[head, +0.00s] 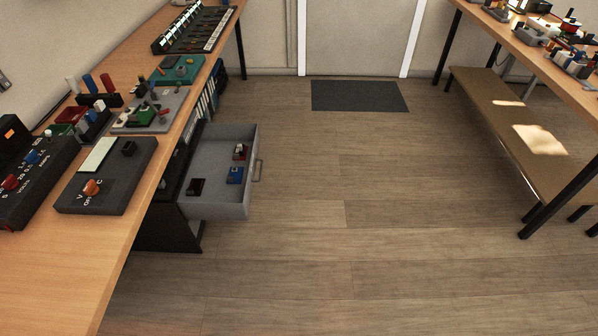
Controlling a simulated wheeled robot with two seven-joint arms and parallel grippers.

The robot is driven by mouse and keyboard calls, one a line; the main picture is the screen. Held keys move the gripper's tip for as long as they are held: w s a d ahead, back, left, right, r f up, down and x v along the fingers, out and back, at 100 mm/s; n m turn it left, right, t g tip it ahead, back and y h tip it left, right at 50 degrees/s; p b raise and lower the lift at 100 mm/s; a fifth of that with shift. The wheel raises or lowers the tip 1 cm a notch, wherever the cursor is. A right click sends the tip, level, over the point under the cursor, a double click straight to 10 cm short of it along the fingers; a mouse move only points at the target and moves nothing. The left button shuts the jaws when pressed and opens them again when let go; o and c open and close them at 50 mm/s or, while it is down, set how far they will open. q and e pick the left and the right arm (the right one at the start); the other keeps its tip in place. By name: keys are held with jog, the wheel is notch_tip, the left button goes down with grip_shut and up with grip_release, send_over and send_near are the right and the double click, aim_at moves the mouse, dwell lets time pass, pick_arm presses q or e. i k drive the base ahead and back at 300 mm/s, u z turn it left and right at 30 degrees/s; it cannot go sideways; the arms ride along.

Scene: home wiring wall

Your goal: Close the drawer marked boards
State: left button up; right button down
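A grey drawer (213,212) stands pulled out to the right from a dark cabinet (168,234) under the left workbench. Its metal handle (258,170) is on the right-hand front face. Inside lie a blue piece (235,175), a dark red piece (196,187) and a small red and white piece (240,151). No marking on the drawer can be read from here. Neither of my grippers shows in the head view.
The left workbench (120,262) carries meters and several small electrical parts. Upright binders (207,104) stand beneath it. Wooden floor (330,200) is clear right of the drawer. A dark mat (358,96) lies by the door. A bench (500,125) and another table stand at right.

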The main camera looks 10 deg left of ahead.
aim_at(212, 161)
jog(key=z, duration=1.85)
jog(key=i, duration=0.15)
jog(key=u, duration=1.5)
jog(key=i, duration=1.75)
jog(key=u, duration=1.7)
jog(key=i, duration=0.65)
jog(key=u, duration=0.6)
